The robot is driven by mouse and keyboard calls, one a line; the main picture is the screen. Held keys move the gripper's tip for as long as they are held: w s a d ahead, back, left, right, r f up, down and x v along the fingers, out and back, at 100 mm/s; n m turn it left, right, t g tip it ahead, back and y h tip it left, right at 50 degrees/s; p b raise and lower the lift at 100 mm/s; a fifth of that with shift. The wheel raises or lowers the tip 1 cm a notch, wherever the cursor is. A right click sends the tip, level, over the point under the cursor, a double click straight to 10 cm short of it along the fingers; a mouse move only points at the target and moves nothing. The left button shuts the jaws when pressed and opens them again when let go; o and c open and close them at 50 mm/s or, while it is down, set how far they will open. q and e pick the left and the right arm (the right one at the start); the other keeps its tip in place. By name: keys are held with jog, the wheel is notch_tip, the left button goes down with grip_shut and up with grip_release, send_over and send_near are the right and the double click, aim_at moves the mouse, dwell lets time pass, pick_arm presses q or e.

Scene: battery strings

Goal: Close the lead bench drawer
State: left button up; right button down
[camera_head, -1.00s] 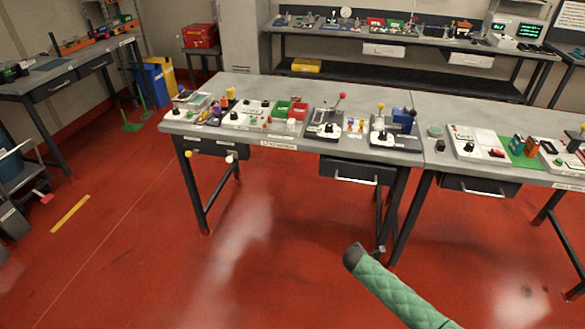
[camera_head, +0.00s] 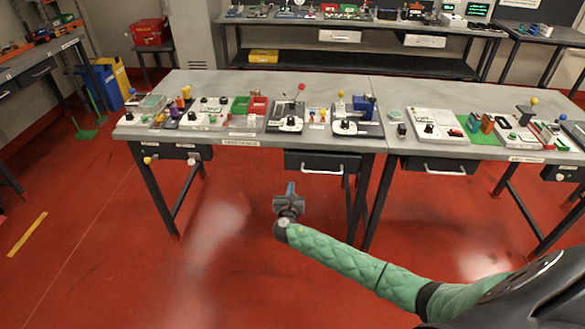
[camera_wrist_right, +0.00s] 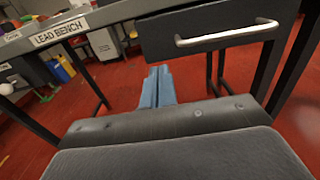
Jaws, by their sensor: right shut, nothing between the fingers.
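The lead bench (camera_head: 225,82) stands ahead, its name label also readable in the right wrist view (camera_wrist_right: 60,31). Its dark drawer (camera_head: 309,162) with a pale bar handle (camera_head: 322,171) hangs under the right part of the bench top. In the right wrist view the drawer front (camera_wrist_right: 205,22) is close, at the upper right, and seems to stand out past the bench edge; how far I cannot tell. My right gripper (camera_head: 290,187) is shut and empty, in front of and below the drawer, apart from it. Its blue fingers (camera_wrist_right: 158,75) lie together. My left gripper is out of view.
A neighbouring bench (camera_head: 480,158) adjoins on the right, with its own handled drawer (camera_head: 440,166). Dark bench legs (camera_head: 360,205) stand right of my gripper. Small devices crowd the bench top. Red floor (camera_head: 130,260) in front is clear.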

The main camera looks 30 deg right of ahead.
jog(key=p, duration=0.3)
send_near(295, 163)
jog(key=x, duration=0.5)
jog(key=shift+a, duration=0.1)
jog(key=shift+p+x, duration=0.5)
jog(key=shift+x, duration=0.45)
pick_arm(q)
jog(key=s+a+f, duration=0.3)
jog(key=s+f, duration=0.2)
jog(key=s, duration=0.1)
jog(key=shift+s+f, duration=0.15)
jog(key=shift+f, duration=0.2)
pick_arm(e)
jog(key=shift+f, duration=0.1)
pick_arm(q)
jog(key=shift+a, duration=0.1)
